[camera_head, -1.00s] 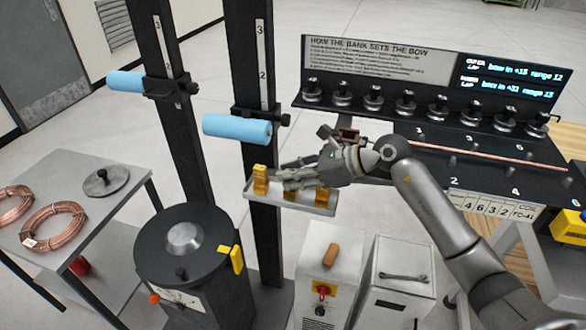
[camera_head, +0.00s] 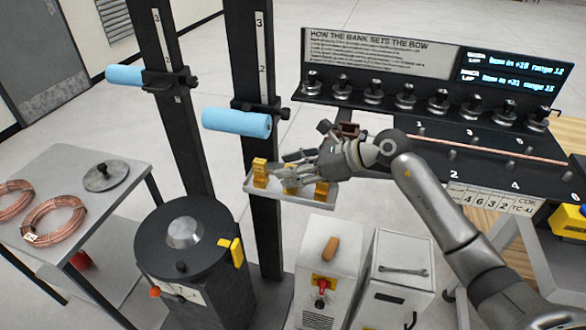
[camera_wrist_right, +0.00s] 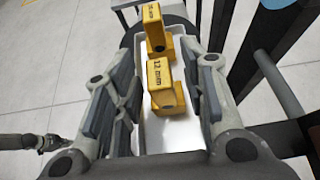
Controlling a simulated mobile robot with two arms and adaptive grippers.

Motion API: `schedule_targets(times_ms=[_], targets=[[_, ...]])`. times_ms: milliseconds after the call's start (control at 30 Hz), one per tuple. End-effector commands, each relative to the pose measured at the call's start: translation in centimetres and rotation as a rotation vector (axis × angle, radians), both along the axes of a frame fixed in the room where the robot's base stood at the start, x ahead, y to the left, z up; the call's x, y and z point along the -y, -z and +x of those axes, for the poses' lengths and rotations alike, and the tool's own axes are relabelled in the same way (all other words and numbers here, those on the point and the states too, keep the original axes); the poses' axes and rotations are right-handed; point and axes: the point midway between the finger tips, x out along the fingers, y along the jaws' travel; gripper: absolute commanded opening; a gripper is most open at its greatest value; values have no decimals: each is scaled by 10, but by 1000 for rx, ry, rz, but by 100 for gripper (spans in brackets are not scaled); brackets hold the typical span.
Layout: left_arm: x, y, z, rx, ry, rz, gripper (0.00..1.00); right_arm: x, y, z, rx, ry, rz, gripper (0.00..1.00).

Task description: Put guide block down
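A pale tray (camera_head: 283,199) on the black post holds yellow guide blocks. One block (camera_head: 260,172) stands at its left end, one (camera_head: 322,190) at its right end, and one (camera_head: 291,188) between them, partly hidden by my right gripper (camera_head: 291,172). In the right wrist view a block marked 12 mm (camera_wrist_right: 165,84) stands on the tray between the fingers of my right gripper (camera_wrist_right: 163,100), with gaps on both sides. Another block (camera_wrist_right: 154,30) is beyond it. A small dark jointed part at the lower left looks like my left gripper (camera_wrist_right: 42,143); its fingers are unclear.
Blue rollers (camera_head: 236,123) on the posts are above and left of the tray. A black drum (camera_head: 196,250) and grey boxes (camera_head: 333,270) stand below. The knob bank (camera_head: 405,98) and copper tube (camera_head: 490,150) are to the right. A side table (camera_head: 75,205) holds copper coils.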

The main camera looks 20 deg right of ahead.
Motion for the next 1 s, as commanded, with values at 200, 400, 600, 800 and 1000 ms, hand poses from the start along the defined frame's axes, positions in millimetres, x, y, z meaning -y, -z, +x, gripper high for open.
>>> schedule_targets(times_ms=[200,400,600,800,1000], targets=[[0,16,0,0,-1,0,0,27,-12,-17,3,3,-7,39],[0,33,0,0,-1,0,0,59,-32,-38,1,4,-4,39],[-1,43,0,-1,-2,1,0,80,-49,-53,0,2,-2,39],[-1,45,0,-1,-2,1,0,88,-57,-59,0,1,0,39],[-1,45,0,-1,-2,1,0,88,-58,-59,0,0,0,39]])
